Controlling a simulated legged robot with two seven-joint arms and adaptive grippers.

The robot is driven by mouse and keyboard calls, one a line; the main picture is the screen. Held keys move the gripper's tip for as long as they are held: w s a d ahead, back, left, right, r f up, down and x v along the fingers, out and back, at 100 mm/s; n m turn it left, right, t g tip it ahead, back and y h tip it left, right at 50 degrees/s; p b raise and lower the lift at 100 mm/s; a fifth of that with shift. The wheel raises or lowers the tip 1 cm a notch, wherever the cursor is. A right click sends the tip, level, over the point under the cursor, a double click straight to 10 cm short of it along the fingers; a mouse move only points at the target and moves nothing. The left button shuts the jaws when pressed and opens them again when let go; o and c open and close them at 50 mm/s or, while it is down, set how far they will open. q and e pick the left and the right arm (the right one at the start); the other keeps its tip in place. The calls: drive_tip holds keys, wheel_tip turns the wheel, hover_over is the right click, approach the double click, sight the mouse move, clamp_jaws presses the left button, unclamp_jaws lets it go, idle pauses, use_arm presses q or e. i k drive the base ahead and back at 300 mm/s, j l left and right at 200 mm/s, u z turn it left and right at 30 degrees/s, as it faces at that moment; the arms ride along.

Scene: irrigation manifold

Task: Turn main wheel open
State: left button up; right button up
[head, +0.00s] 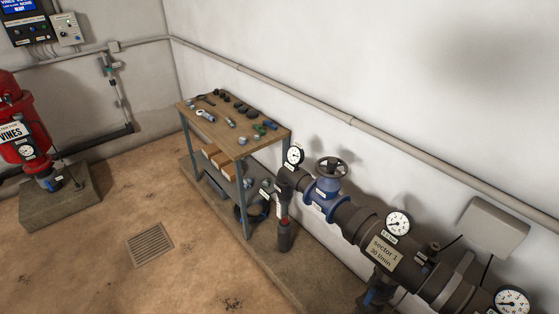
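A dark round handwheel (331,167) sits on top of a blue valve body (325,196) in the pipe run along the right wall. I take it for the main wheel, though no readable label confirms it. It is small in the head view, and how far it is turned cannot be told. Neither of my grippers shows in the head view, and nothing touches the wheel.
Pressure gauges (294,155) and (397,223) stand on the pipe beside the valve. A workbench (240,149) with tools stands behind it. A red tank (20,130) on a concrete block is at left. Floor around the drain grate (150,244) is clear.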

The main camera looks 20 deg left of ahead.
sight(332, 165)
drive_tip(key=u, duration=0.15)
drive_tip(key=i+j, duration=0.75)
drive_tip(key=j, duration=0.2)
